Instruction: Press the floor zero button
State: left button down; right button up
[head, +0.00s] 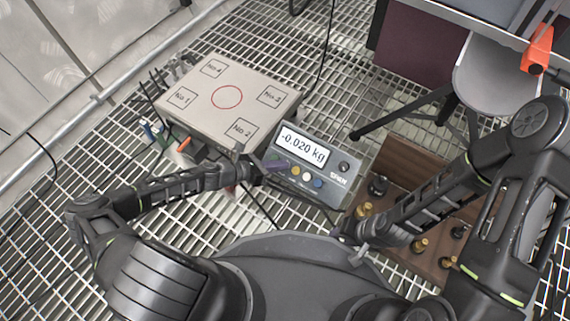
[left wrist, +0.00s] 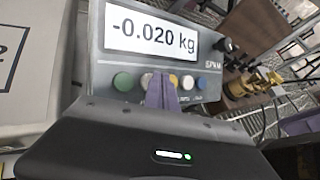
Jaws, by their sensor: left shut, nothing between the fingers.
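The grey scale indicator (head: 335,189) stands on the grating, its display (head: 302,147) reading "-0.020 kg". Its front has a row of coloured buttons. Contact cannot be told. My right gripper (head: 350,232) is low, right of the indicator; its jaws are unclear.
The scale platform (head: 205,107), with a red circle and numbered squares, lies left of the indicator. A wooden weight block (head: 402,160) with brass and dark weights stands to the right. A grey stool (head: 497,78) is behind it. Cables cross the grating.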

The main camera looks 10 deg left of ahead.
pick_arm(q)
jog(key=shift+w+f, duration=0.2)
jog(key=shift+f, duration=0.1)
jog(key=shift+s+r+p, duration=0.25)
jog(key=shift+r+p, duration=0.05)
jog(key=shift+r, duration=0.15)
dwell(0.4)
jog(key=s+r+p, duration=0.1)
jog(key=r+p, duration=0.1)
jog(key=s+a+r+p, duration=0.1)
jog(key=s+r+p, duration=0.1)
jog(key=p, duration=0.1)
jog(key=shift+s+a+r, duration=0.1)
jog(key=shift+a+r, duration=0.05)
jog(key=shift+r, duration=0.2)
jog(key=shift+r+p, duration=0.1)
jog(key=shift+p, duration=0.25)
dwell(0.4)
